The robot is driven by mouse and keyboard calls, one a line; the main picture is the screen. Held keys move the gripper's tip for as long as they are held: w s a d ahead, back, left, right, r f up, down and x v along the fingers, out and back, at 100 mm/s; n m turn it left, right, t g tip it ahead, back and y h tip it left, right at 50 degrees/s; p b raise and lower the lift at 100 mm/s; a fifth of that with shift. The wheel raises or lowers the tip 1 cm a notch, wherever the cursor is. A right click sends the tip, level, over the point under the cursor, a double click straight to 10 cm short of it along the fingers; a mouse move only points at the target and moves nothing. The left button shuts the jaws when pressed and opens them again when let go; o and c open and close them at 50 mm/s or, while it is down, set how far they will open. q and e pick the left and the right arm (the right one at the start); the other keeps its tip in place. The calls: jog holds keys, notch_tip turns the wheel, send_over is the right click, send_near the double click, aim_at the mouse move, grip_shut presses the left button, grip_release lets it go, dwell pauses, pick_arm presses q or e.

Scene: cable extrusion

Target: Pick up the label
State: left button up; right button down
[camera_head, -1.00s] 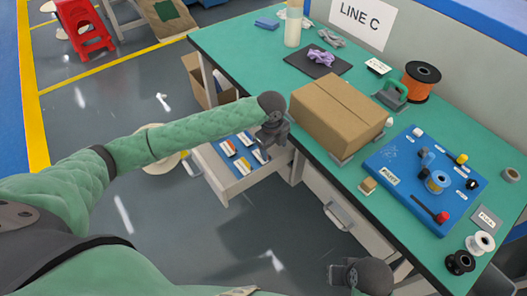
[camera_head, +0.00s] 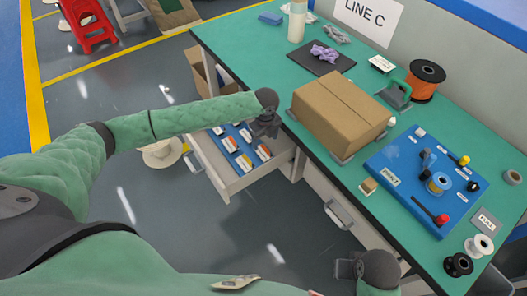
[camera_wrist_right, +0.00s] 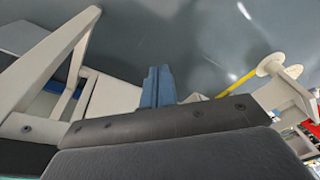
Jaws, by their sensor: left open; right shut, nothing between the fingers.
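Several small label-like pieces (camera_head: 243,163), white with orange or dark ends, lie on a blue liner in the open drawer (camera_head: 232,187) under the green bench. I cannot tell which one is the task's label. My left gripper (camera_head: 264,130) is over the far right part of this drawer, near the bench edge. Its jaws are open, and its fingertips are small and dark here. My right gripper (camera_head: 346,270) is low in front of the bench. In the right wrist view its blue fingers (camera_wrist_right: 158,86) are shut with nothing between them.
A cardboard box (camera_head: 325,118) stands at the bench edge beside my left gripper. A blue board (camera_head: 390,160) with spools and parts lies to its right. A closed drawer (camera_head: 335,205) is below the bench. The floor in front is free.

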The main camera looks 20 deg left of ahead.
aim_at(265, 154)
pick_arm(q)
jog(key=shift+f, duration=1.3)
notch_tip(265, 154, down, 4)
jog(key=shift+r+p, duration=0.1)
jog(key=shift+p, duration=0.5)
jog(key=shift+f, duration=0.35)
pick_arm(e)
jog(key=f, duration=0.1)
jog(key=w+f, duration=0.1)
jog(key=f, duration=0.1)
jog(key=shift+w+f, duration=0.2)
jog(key=shift+f, duration=0.05)
jog(key=shift+s+d+r, duration=0.1)
jog(key=shift+s+d, duration=0.05)
jog(key=shift+s, duration=0.1)
pick_arm(q)
jog(key=shift+f, duration=0.25)
pick_arm(e)
jog(key=shift+a+r, duration=0.2)
jog(key=shift+a, duration=0.05)
pick_arm(q)
jog(key=c, duration=0.9)
jog(key=shift+o, duration=0.2)
pick_arm(e)
jog(key=shift+d, duration=0.25)
